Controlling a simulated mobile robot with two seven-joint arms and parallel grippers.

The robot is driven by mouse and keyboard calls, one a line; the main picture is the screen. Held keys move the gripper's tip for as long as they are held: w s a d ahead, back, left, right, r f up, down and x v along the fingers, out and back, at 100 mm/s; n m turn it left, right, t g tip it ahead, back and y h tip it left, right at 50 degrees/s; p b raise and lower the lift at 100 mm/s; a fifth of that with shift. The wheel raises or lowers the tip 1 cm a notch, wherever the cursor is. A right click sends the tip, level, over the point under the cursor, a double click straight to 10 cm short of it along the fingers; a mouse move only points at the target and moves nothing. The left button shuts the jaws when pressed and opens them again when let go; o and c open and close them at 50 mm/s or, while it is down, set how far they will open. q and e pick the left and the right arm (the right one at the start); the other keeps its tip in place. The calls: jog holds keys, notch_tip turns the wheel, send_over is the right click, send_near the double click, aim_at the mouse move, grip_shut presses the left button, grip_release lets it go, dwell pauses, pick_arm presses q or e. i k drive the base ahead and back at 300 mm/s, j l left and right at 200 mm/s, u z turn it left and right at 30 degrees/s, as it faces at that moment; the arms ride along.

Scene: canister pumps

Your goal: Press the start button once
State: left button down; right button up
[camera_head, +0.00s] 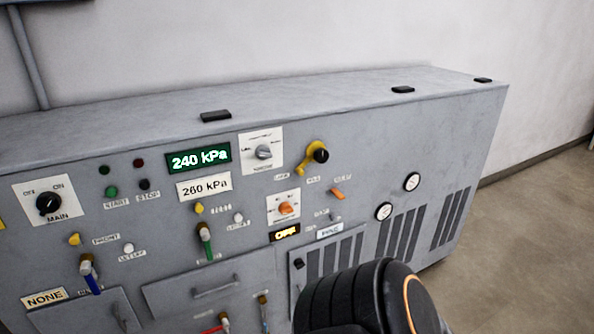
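The green start button (111,191) sits on the left part of the grey control panel (350,130), just above a START label (116,203). A black stop button (144,184) is to its right, above a STOP label. A dark green lamp (104,170) and a dark red lamp (139,162) sit above the two buttons. Nothing covers the start button. Neither of my grippers is in view. A black rounded arm link of mine shows at the bottom, right of centre, away from the button.
A lit display (199,160) reads 240 kPa, above a 260 kPa plate (204,187). The MAIN knob (47,203) is left of the buttons. Valve levers, including a green-handled one (206,243), stick out below. An amber display (285,233) reads OFF. Open floor lies right.

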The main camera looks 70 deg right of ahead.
aim_at(110, 192)
jog(key=z, duration=1.5)
jog(key=k+z, duration=0.3)
jog(key=k+l+z, duration=0.25)
jog(key=i+j, duration=0.1)
